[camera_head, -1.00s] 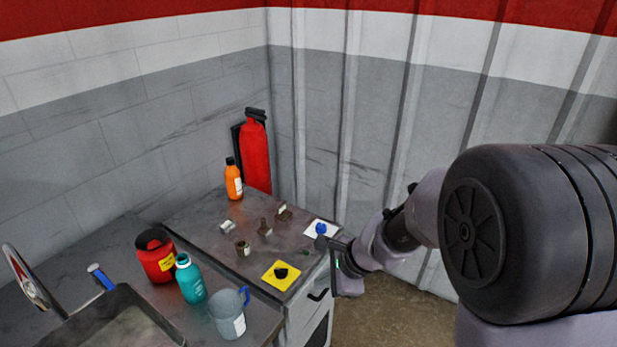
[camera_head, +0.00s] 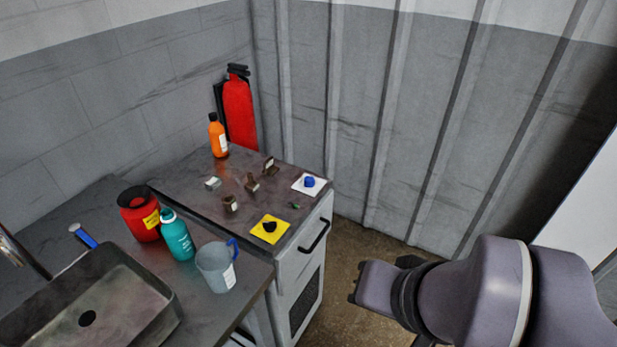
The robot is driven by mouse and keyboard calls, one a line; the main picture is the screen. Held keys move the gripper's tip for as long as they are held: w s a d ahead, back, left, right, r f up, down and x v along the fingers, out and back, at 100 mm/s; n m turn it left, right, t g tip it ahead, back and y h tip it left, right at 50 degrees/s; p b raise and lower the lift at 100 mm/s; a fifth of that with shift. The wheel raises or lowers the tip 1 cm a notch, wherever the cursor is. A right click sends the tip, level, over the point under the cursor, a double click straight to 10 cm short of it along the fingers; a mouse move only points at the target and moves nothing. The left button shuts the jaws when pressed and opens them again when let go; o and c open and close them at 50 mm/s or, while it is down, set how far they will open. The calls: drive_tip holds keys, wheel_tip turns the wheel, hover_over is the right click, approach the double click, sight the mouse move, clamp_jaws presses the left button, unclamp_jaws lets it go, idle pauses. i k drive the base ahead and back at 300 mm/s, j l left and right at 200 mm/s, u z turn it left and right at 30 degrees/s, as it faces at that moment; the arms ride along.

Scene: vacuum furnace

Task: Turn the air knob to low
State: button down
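Two knobs stand on the furnace top (camera_head: 205,185). A blue knob (camera_head: 309,181) sits on a white plate (camera_head: 320,188) near the back right corner. A black knob (camera_head: 269,227) sits on a yellow plate (camera_head: 257,231) near the front right edge. I cannot read any markings, so I cannot tell which one is the air knob or how it is set. My gripper (camera_head: 355,287) is to the right of the furnace, apart from both knobs. Its fingers are small and dark, and their opening is not clear. I see nothing held.
Several small metal pieces (camera_head: 251,183) and an orange bottle (camera_head: 218,138) stand on the furnace top. A handle (camera_head: 315,238) juts from its front. A red container (camera_head: 140,214), teal bottle (camera_head: 177,236), grey mug (camera_head: 212,268) and sink (camera_head: 150,300) are left. A fire extinguisher (camera_head: 239,108) is behind.

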sight(310, 183)
drive_tip(key=i+l, duration=0.15)
drive_tip(key=i, duration=0.2)
drive_tip(key=i+l+u, duration=0.1)
drive_tip(key=i, duration=0.25)
drive_tip(key=i+l, duration=0.25)
drive_tip(key=i, duration=0.15)
